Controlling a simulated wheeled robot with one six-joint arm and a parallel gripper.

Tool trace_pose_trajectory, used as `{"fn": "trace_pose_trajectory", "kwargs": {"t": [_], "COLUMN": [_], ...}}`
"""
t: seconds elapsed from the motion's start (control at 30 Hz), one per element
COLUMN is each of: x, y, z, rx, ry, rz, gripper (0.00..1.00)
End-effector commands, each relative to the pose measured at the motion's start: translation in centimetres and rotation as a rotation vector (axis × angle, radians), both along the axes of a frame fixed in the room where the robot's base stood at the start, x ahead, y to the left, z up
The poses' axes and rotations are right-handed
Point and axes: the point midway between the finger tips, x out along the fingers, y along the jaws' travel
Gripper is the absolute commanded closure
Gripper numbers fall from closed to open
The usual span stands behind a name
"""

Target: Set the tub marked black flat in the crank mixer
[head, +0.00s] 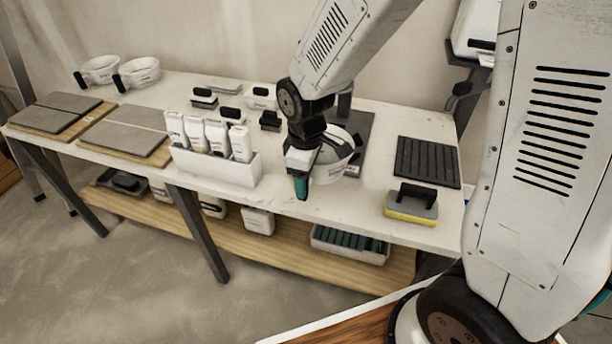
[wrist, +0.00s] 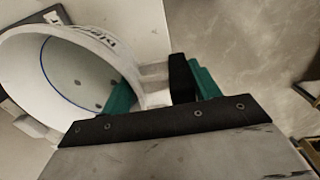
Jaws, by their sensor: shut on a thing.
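A white tub (head: 338,172) hangs at my gripper (head: 301,186), which is shut on its handle side. In the wrist view the tub (wrist: 85,68) shows a white inside with a blue ring line and small dark dots, and a handle with a black grip (wrist: 183,80) by the teal fingers (wrist: 160,92). The print on its side is too small to read. The tub is in front of a dark plate (head: 362,122) with an upright post, which may be the crank mixer; my arm hides part of it. I cannot tell whether the tub touches it.
Two more white tubs (head: 140,73) with black handles stand at the back left. A white holder (head: 218,168) with several bags is left of my gripper. A ribbed dark mat (head: 427,161) and a yellow-edged sponge float (head: 411,206) lie right. Grey tiles on boards (head: 125,135) lie left.

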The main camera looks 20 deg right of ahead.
Motion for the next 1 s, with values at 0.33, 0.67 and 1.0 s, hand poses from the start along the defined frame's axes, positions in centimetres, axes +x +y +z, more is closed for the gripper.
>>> {"fn": "trace_pose_trajectory", "kwargs": {"t": [0.33, 0.67, 1.0], "x": [2.6, 5.0, 7.5], "y": [-1.6, -3.4, -5.2], "z": [-0.4, -0.7, -1.0], "rx": [-0.001, -0.001, 0.0], "ry": [-0.001, -0.001, -0.002], "rz": [0.001, 0.002, 0.002], "gripper": [0.76, 0.76, 0.76]}}
